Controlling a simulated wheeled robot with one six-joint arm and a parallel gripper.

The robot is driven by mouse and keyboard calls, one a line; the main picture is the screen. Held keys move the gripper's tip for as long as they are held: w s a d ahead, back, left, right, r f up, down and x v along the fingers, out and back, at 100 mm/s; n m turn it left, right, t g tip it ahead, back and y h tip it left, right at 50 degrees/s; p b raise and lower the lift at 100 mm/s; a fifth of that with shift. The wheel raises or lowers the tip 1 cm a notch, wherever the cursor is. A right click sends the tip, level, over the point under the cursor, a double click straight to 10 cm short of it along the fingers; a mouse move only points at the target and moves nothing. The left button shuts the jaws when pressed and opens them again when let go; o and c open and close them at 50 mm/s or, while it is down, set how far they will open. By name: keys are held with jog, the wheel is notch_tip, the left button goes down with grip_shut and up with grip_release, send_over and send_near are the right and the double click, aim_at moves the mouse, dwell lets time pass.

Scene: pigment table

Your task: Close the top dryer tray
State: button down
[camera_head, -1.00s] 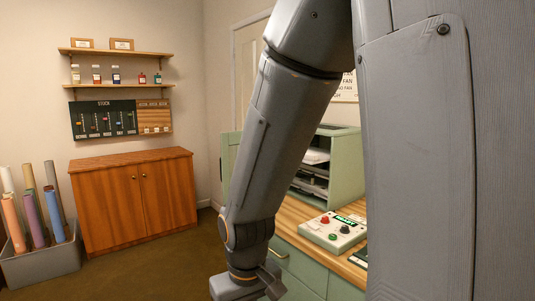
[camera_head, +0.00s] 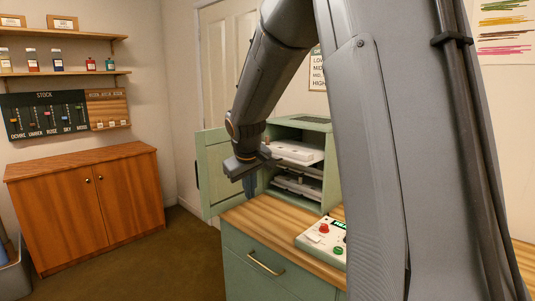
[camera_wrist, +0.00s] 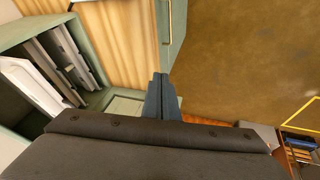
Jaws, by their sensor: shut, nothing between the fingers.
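The green dryer (camera_head: 305,122) stands on the wooden counter with its door (camera_head: 213,166) swung open to the left. Its white top tray (camera_head: 298,151) sticks out of the front further than the trays below it (camera_head: 298,187). The top tray also shows at the left of the wrist view (camera_wrist: 30,82). My gripper (camera_head: 250,192) points down between the open door and the trays, apart from the top tray. In the wrist view its fingers (camera_wrist: 161,84) are together and empty.
A control box (camera_head: 322,238) with red and green buttons sits on the counter (camera_head: 262,221), right of my gripper. Counter drawers with a handle (camera_head: 266,264) are below. A wooden cabinet (camera_head: 90,205) stands at the left, with open floor between.

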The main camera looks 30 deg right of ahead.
jog(key=w+d+r+t+h, duration=0.2)
jog(key=w+d+r, duration=0.5)
jog(key=w+r, duration=0.35)
jog(key=w+d+f+p, duration=0.6)
jog(key=w+d, duration=0.1)
jog(key=shift+f+n, duration=0.25)
jog(key=shift+n, duration=0.05)
